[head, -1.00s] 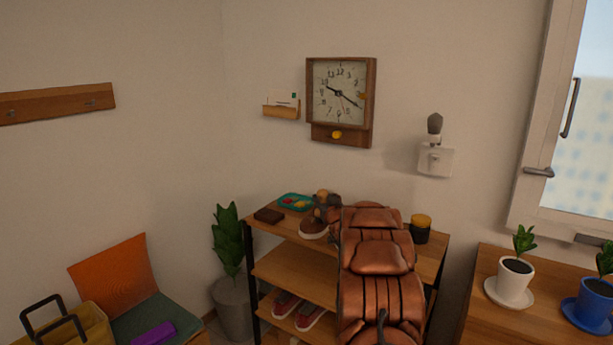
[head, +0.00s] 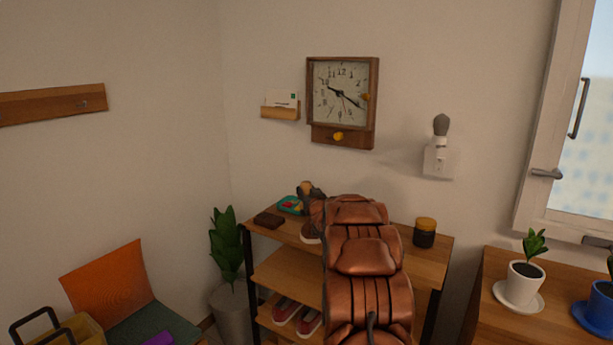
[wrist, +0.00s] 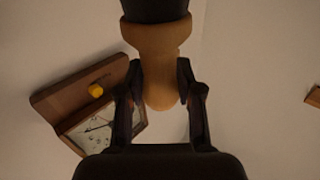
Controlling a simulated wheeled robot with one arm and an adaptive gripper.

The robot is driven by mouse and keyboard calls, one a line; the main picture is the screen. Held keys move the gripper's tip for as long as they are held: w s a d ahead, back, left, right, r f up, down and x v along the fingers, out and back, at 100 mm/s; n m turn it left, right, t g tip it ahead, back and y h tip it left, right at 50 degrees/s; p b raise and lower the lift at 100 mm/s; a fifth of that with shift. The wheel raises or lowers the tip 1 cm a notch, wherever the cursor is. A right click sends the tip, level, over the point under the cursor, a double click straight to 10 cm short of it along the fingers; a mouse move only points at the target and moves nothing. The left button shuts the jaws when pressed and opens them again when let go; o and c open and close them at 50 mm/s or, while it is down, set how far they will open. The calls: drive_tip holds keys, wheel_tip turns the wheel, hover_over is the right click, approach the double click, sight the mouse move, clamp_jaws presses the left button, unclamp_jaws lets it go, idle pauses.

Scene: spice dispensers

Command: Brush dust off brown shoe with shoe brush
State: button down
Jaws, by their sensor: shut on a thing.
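My gripper (wrist: 160,72) is shut on the tan wooden handle of the shoe brush (wrist: 158,42). The brush's dark end (wrist: 155,10) is at the top of the wrist view, cut off by the frame edge. In the head view, a small tan part of the brush (head: 305,187) shows above the left part of the shelf. The brown shoe (head: 309,236), with a pale sole edge, stands on the shelf top just below it. My arm hides most of the shoe, so I cannot tell whether the brush touches it.
A dark brown block (head: 268,219) and a green tray (head: 290,206) with colourful items lie left of the shoe. A yellow-lidded jar (head: 425,233) stands to its right on the shelf (head: 405,236). Red shoes (head: 308,322) sit lower. A wall clock (head: 341,97) hangs above.

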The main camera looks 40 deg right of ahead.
sight(309, 183)
drive_tip(key=shift+d+r+p, duration=0.2)
drive_tip(key=shift+r+p, duration=0.25)
drive_tip(key=shift+r, duration=0.35)
drive_tip(key=shift+r+p, duration=1.1)
drive_tip(key=shift+r, duration=0.65)
drive_tip(key=shift+s+f, duration=0.1)
drive_tip(key=shift+s, duration=0.2)
